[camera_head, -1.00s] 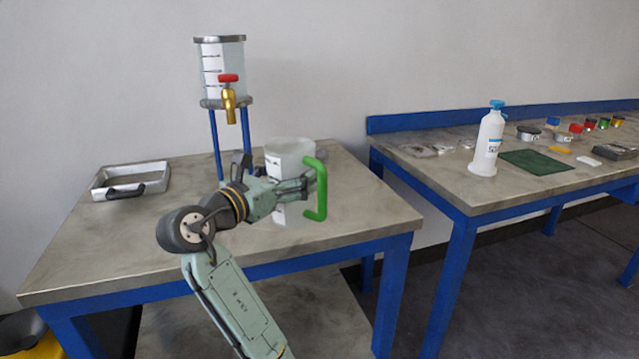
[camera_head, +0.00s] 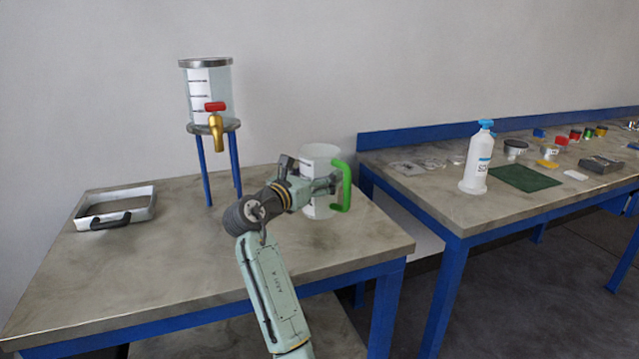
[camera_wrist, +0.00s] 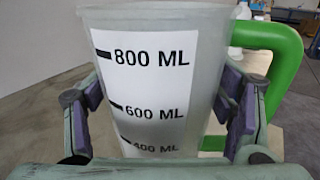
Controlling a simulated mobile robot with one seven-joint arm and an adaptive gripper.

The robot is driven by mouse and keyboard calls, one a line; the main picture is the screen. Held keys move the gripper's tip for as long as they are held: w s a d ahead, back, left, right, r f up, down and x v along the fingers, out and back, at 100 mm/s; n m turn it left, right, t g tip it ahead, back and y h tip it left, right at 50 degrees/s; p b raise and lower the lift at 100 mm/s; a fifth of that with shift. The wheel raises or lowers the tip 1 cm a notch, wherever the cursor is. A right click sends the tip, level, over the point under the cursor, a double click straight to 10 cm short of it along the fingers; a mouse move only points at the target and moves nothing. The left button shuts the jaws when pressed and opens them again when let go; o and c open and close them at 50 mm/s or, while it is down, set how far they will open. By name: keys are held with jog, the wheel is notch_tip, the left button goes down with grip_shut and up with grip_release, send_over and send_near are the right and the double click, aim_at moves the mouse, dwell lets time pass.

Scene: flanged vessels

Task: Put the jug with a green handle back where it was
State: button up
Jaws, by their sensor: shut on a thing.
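The jug with a green handle (camera_head: 320,152) is a whitish translucent vessel, upright near the right back part of the left table. Its green handle (camera_head: 346,186) points right. My gripper (camera_head: 325,185) is shut around the jug's body from the left front. In the wrist view the jug (camera_wrist: 150,70) fills the middle, with a white scale marked 800, 600 and 400 ML. The purple finger pads of my gripper (camera_wrist: 165,105) press on both sides. Whether the jug's base touches the table is hard to tell.
A tank (camera_head: 207,95) with a red-handled brass tap (camera_head: 215,122) stands on blue legs on the left table (camera_head: 150,270). A metal tray (camera_head: 116,208) lies at its left. The right table holds a white bottle (camera_head: 477,162), a green mat (camera_head: 525,178) and several small items.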

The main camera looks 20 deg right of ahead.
aim_at(320, 187)
jog(key=shift+w+d, duration=0.1)
jog(key=shift+d, duration=0.05)
jog(key=shift+f+p, duration=0.45)
jog(key=shift+f, duration=1.3)
jog(key=shift+f, duration=0.1)
jog(key=shift+f, duration=0.1)
jog(key=o, duration=1.7)
jog(key=shift+a, duration=0.2)
jog(key=b+v, duration=0.3)
jog(key=v, duration=0.8)
jog(key=shift+s+a, duration=0.25)
